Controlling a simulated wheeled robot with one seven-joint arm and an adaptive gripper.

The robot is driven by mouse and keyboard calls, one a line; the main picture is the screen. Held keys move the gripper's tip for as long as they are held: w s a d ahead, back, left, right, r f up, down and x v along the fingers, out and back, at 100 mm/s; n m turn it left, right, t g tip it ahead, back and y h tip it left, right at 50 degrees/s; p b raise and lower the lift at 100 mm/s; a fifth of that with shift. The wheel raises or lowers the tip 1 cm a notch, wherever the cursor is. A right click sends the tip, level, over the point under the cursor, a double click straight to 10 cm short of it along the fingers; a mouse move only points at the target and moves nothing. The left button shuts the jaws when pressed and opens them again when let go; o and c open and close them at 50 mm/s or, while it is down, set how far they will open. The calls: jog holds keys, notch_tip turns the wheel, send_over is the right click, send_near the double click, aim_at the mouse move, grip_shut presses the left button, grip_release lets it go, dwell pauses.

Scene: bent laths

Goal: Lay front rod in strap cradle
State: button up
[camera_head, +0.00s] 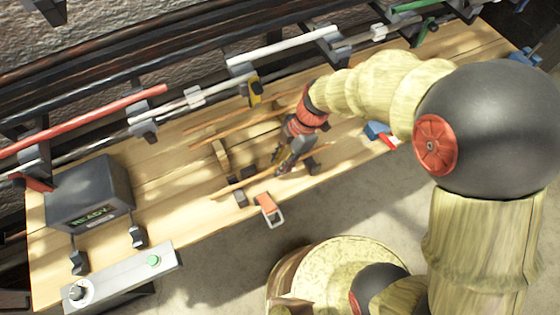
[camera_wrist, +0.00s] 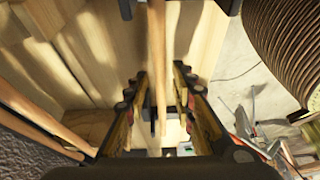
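The front rod (camera_head: 232,188) is a thin wooden lath at the bench's front side, near dark blocks (camera_head: 240,199). My gripper (camera_head: 283,163) is low over its right part and hides some of it. In the wrist view, a pale lath (camera_wrist: 156,55) runs between the two fingers of my gripper (camera_wrist: 160,112), with a visible gap on each side. The fingers are apart. An orange piece with a pale loop (camera_head: 269,209) sits at the front edge; I cannot tell if it is the strap cradle.
More laths (camera_head: 225,132) lie behind the front rod, beside a wooden block (camera_head: 221,158). A grey box reading READY (camera_head: 88,195) and a panel with a green button (camera_head: 125,272) stand left. A rail with red (camera_head: 85,120) and white bars runs along the back. Bare bench lies left of centre.

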dwell(0.3)
jog(key=shift+r+p, duration=0.8)
jog(key=shift+p, duration=0.25)
jog(key=p+v, duration=0.1)
jog(key=v, duration=1)
jog(key=shift+w+d+r, duration=0.1)
jog(key=shift+r, duration=0.2)
jog(key=s+d+r+m+t+h, duration=0.1)
jog(key=s+d+r+m+t, duration=0.1)
jog(key=d+r+m, duration=0.3)
jog(key=s+d+r+m+t+h, duration=0.1)
jog(key=s+d+r+m+t, duration=0.2)
jog(key=d+r+m, duration=0.3)
jog(key=s+d+r+m+t+h, duration=0.2)
jog(key=s+d+r+m, duration=0.3)
jog(key=m, duration=0.8)
jog(key=shift+d+r+t, duration=0.2)
jog(key=shift+d+t, duration=0.05)
jog(key=shift+d, duration=0.45)
jog(key=shift+d+r+t, duration=0.25)
jog(key=shift+d, duration=0.45)
